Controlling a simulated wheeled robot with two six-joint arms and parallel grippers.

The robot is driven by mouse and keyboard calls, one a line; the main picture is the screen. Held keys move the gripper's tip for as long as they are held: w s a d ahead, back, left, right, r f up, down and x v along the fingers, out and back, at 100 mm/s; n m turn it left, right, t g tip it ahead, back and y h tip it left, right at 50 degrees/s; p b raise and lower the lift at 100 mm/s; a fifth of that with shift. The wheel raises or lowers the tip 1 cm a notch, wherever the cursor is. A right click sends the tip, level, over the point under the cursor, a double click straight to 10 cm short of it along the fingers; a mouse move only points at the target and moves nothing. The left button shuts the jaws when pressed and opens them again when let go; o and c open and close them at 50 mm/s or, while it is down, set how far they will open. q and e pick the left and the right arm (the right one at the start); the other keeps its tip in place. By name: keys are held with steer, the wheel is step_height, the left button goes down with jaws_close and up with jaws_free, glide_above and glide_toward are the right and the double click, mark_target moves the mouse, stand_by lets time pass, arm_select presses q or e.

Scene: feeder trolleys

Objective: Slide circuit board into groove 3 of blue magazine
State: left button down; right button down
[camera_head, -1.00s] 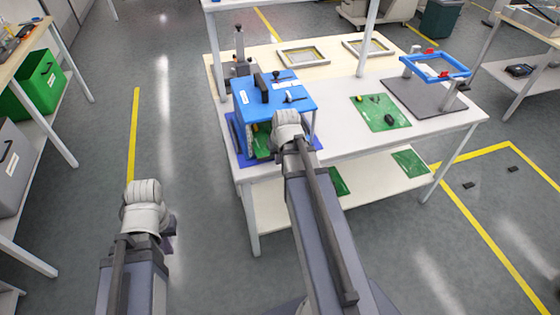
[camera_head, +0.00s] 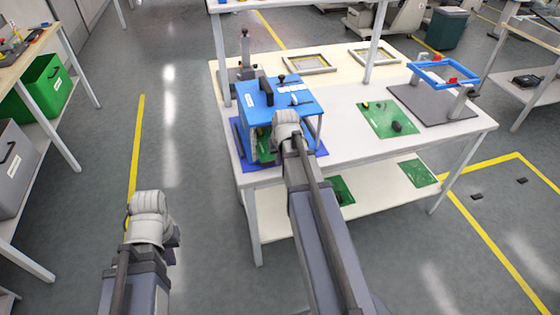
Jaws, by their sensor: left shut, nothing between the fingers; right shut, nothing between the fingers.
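The blue magazine (camera_head: 290,98) stands on a blue mat (camera_head: 238,140) at the left front of the white table, with a black handle on top. Some green shows inside its open front, partly hidden by my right arm. A green circuit board (camera_head: 375,122) with a dark part on it lies flat on the table, right of the magazine. My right gripper (camera_head: 287,124) is shut and empty, overlapping the magazine's front in the picture; I cannot tell whether they touch. My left gripper (camera_head: 148,208) is shut and empty over the floor, left of the table. The fingertips are not clear, and the groove numbers cannot be read.
A blue frame (camera_head: 444,72) stands on posts over a grey plate at the table's right. Grey frames (camera_head: 308,64) lie at the back. More green boards (camera_head: 419,173) lie on the lower shelf. A shelf with a green bin (camera_head: 46,87) stands left; the floor between is free.

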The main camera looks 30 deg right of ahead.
steer(key=w, duration=0.3)
steer(key=shift+d, duration=0.4)
steer(key=shift+s, duration=0.1)
